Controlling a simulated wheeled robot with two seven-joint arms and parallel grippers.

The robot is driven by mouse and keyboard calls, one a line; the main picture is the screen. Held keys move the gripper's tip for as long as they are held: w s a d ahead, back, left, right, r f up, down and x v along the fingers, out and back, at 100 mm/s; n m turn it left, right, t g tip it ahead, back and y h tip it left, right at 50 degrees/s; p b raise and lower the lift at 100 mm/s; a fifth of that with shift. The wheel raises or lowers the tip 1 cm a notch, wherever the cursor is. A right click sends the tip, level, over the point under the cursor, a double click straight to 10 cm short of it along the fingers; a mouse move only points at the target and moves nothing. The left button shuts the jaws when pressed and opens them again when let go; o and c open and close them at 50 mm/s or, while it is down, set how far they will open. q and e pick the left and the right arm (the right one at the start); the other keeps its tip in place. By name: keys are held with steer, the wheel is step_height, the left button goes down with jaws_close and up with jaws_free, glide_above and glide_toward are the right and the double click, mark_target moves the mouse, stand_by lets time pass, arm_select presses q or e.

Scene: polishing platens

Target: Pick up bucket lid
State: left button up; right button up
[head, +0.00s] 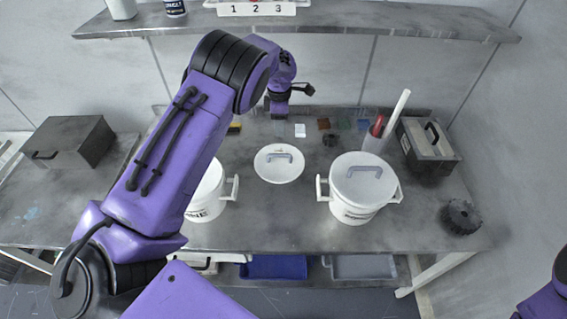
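A round white bucket lid (266,168) with a grey handle lies on the table between two white buckets. The left bucket (204,206) is partly hidden behind my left arm, and I cannot see all of its top. The right bucket (352,212) stands upright with a white lid (361,170) with a grey handle on it. My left gripper (279,113) points down over the back of the table, behind the loose lid and apart from it. Its fingers are too small to tell whether they are open. My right gripper is out of view; only a bit of my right arm shows at lower right.
The grey table (285,225) has clear room in front of the loose lid. Small coloured pieces lie along its back. A holder with a red item and a white stick (398,112), a grey toolbox (432,160) and a dark toothed disc (460,216) stand at right. A shelf (420,27) overhangs the back.

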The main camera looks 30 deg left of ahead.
arm_select(q)
step_height(320, 180, down, 4)
steer(key=b, duration=0.3)
steer(key=p, duration=0.1)
glide_above(279, 155)
steer(key=w, duration=0.1)
step_height(279, 155, down, 5)
steer(key=shift+r, duration=0.2)
steer(key=f, duration=0.1)
steer(key=f+p, duration=0.1)
steer(key=f, duration=0.1)
steer(key=f+p, duration=0.1)
steer(key=f, duration=0.1)
steer(key=shift+s+a, duration=0.1)
steer(key=shift+s, duration=0.2)
steer(key=shift+f, duration=0.4)
jaws_close()
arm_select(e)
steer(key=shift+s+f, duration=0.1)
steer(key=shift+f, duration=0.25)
